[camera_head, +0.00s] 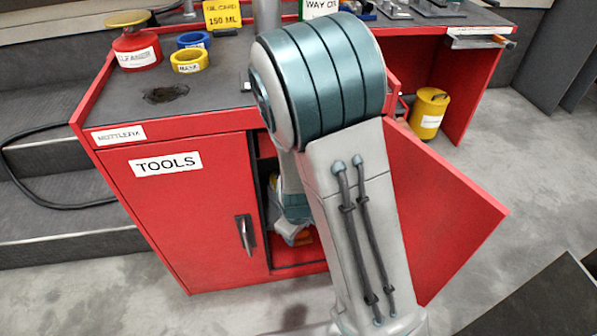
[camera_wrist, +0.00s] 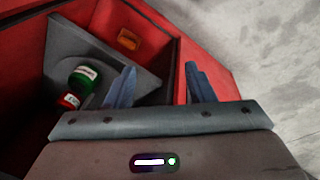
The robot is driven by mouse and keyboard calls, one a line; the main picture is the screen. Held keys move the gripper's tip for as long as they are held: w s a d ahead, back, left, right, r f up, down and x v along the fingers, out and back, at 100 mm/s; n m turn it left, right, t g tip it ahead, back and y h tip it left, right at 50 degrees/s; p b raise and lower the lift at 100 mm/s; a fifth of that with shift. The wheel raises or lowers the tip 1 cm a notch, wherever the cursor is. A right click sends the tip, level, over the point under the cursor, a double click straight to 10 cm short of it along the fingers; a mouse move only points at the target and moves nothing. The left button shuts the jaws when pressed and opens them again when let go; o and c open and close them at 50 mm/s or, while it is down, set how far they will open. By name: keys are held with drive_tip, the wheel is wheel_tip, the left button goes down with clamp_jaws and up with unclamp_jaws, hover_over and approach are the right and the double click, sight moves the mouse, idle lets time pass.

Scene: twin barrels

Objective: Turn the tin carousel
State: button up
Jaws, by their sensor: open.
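The tin carousel (camera_wrist: 62,42) shows in the wrist view as a dark grey tray with raised edges inside the red cabinet. A green tin (camera_wrist: 86,72) with a white label and a red tin (camera_wrist: 69,101) are at its left. A small orange thing (camera_wrist: 128,39) lies farther back. My gripper (camera_wrist: 160,85) is open, with its blue fingers apart and nothing seen between them. The left finger overlaps the carousel in view; I cannot tell whether it touches. In the head view my arm reaches into the cabinet opening and hides most of the inside.
The red cabinet (camera_head: 185,215) has its left door, marked TOOLS, shut and its right door (camera_head: 450,215) swung open beside my arm. Tins and tape rolls (camera_head: 190,60) stand on top. A yellow can (camera_head: 430,112) stands at the right.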

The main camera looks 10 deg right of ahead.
drive_tip(key=w+d+f+n+t+h+b, duration=0.1)
drive_tip(key=w+d+f+n+t+h, duration=0.15)
drive_tip(key=f+n, duration=0.3)
drive_tip(key=w+d+f+n+t+h+b, duration=0.1)
drive_tip(key=w+d+f+n+t+h, duration=0.1)
drive_tip(key=w+d+f+n+h, duration=0.3)
drive_tip(key=w+a+r+n+t+y+b, duration=0.25)
drive_tip(key=w+a+r+n+t, duration=0.3)
drive_tip(key=n+t, duration=0.7)
drive_tip(key=shift+n+g+y, duration=0.4)
drive_tip(key=shift+n+g, duration=0.4)
drive_tip(key=b+x, duration=0.1)
drive_tip(key=x, duration=0.3)
drive_tip(key=b+x, duration=0.1)
drive_tip(key=x, duration=0.3)
drive_tip(key=b+x, duration=0.1)
drive_tip(key=x, duration=0.3)
drive_tip(key=shift+d+f, duration=0.1)
drive_tip(key=shift+f, duration=0.25)
drive_tip(key=shift+w+d+r, duration=0.1)
drive_tip(key=shift+w+d, duration=0.05)
drive_tip(key=shift+w, duration=0.35)
clamp_jaws()
